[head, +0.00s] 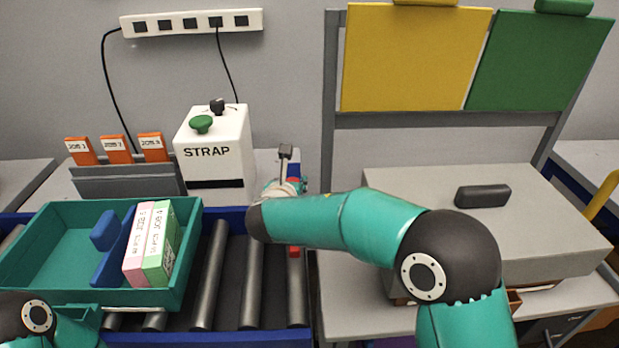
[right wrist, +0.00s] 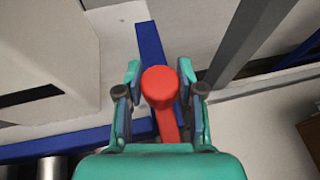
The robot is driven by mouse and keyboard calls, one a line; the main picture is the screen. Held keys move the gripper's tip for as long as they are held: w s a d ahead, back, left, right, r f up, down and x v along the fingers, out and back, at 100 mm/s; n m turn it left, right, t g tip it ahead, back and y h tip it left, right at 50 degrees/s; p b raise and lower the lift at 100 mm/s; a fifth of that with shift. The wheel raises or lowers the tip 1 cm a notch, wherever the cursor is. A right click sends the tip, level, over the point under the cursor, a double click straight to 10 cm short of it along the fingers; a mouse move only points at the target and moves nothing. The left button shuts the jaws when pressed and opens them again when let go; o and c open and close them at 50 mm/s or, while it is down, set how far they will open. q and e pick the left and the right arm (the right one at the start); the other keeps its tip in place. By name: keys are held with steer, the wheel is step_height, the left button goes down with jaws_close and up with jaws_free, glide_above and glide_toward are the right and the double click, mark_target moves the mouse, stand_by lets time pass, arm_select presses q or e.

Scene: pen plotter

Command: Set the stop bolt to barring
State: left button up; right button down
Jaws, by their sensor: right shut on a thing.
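The stop bolt shows in the right wrist view as a red round knob (right wrist: 160,86) on a red bar, in front of a blue rail. My right gripper (right wrist: 161,95) has a finger on each side of the knob and is shut on it. In the head view the right gripper (head: 285,187) is at the blue conveyor's right rail, mostly hidden behind my own arm.
A teal tote (head: 55,293) with pink and green boxes sits on the roller conveyor (head: 208,275). The white STRAP machine (head: 222,165) stands behind it. A grey post (head: 285,153) rises near the right gripper. A grey case (head: 420,190) stands on the right bench.

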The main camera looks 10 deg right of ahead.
steer(key=shift+s+a+f, duration=0.1)
steer(key=shift+s+f, duration=0.05)
steer(key=c, duration=1)
jaws_free()
steer(key=shift+c, duration=0.2)
steer(key=o, duration=0.3)
steer(key=shift+s, duration=0.1)
steer(key=shift+o, duration=0.2)
steer(key=v, duration=1.1)
steer(key=shift+s, duration=0.4)
steer(key=shift+a, duration=0.1)
